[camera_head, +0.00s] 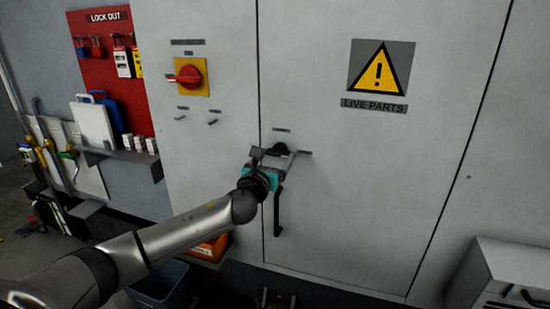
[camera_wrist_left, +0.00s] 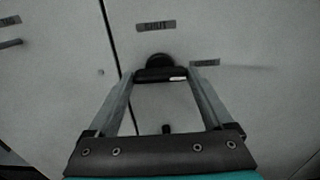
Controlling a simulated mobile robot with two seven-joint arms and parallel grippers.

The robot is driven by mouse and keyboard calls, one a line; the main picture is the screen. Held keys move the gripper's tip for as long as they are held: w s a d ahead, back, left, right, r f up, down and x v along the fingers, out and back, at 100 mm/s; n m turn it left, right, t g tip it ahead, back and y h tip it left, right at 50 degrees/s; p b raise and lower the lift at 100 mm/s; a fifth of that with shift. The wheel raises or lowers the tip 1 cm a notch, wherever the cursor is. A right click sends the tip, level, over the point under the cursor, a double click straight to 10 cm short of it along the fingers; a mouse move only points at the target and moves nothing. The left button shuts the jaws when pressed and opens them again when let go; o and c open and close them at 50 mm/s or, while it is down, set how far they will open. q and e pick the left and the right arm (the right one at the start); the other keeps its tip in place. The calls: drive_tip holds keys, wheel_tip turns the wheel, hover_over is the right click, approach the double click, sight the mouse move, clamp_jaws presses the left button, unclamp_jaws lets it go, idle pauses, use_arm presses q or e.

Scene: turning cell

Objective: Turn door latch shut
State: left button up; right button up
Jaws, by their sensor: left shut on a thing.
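The door latch is a small black knob with a bar on the pale grey cabinet door, partly hidden by my gripper in the head view (camera_head: 278,148). In the left wrist view the latch (camera_wrist_left: 160,75) shows its bar lying nearly level between the fingertips, with the round hub just above it. My left gripper (camera_head: 283,157) is shut on the latch, one finger at each end of the bar. My right gripper is not in view.
A black pull handle (camera_head: 278,212) hangs below the latch, close to my wrist. A red rotary switch (camera_head: 187,76) on a yellow plate is up left. A red lockout board (camera_head: 108,60) and shelf stand farther left. A grey box (camera_head: 510,268) is at lower right.

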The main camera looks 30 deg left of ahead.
use_arm(q)
drive_tip(key=c, duration=0.3)
drive_tip(key=n, duration=0.8)
drive_tip(key=shift+n+p, duration=0.3)
drive_tip(key=shift+p, duration=0.1)
drive_tip(key=n, duration=0.4)
drive_tip(key=shift+n, duration=0.3)
drive_tip(key=shift+n+p, duration=0.5)
drive_tip(key=shift+n, duration=1.8)
drive_tip(key=o, duration=1.1)
